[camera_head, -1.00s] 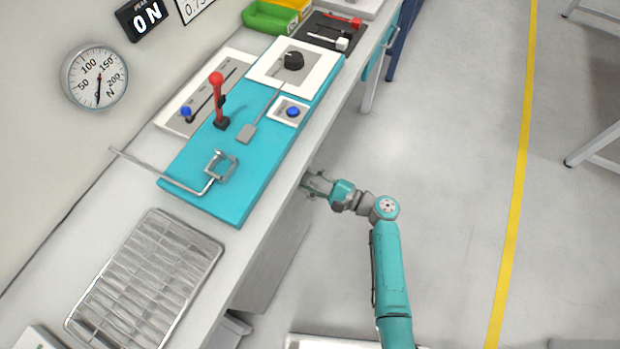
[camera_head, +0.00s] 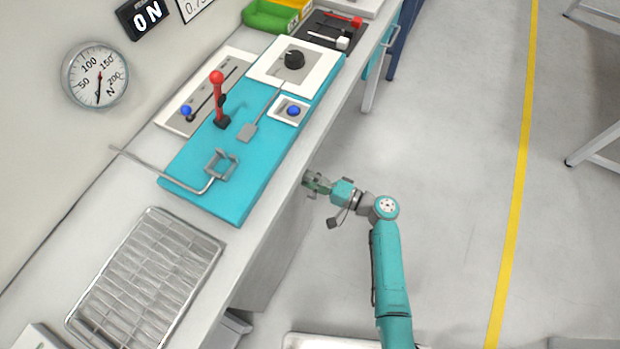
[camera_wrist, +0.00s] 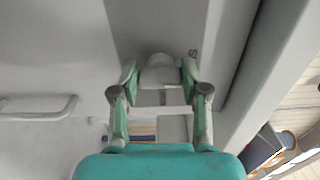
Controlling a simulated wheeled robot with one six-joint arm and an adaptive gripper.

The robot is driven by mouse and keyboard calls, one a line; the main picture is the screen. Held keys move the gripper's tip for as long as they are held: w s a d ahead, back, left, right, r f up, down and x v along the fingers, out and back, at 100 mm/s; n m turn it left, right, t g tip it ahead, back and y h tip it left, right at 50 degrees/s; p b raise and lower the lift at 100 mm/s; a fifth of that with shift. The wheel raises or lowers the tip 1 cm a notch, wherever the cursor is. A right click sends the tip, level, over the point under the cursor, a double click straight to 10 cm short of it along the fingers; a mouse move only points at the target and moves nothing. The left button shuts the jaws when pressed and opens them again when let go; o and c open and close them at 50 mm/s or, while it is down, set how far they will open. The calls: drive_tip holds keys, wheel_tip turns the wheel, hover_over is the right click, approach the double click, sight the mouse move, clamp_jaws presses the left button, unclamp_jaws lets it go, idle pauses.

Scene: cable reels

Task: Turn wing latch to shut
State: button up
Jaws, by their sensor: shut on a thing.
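The wing latch (camera_wrist: 160,72) shows in the wrist view as a pale grey knob on a grey panel, between my fingertips. My gripper (camera_wrist: 160,82) is closed on it, one green finger on each side. In the head view my gripper (camera_head: 314,184) is at the front side of the bench, just below the worktop edge. The latch is hidden there, and the exact angle of its wings is hard to tell.
The bench top (camera_head: 85,230) holds a teal panel (camera_head: 232,200) with levers and a wire rack (camera_head: 150,275). A bar handle (camera_wrist: 40,103) is on the left in the wrist view. The floor (camera_head: 440,180) right of my arm is clear.

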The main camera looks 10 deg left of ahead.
idle(0.3)
drive_tip(key=o, duration=1.1)
drive_tip(key=shift+o, duration=0.2)
drive_tip(key=v, duration=1.2)
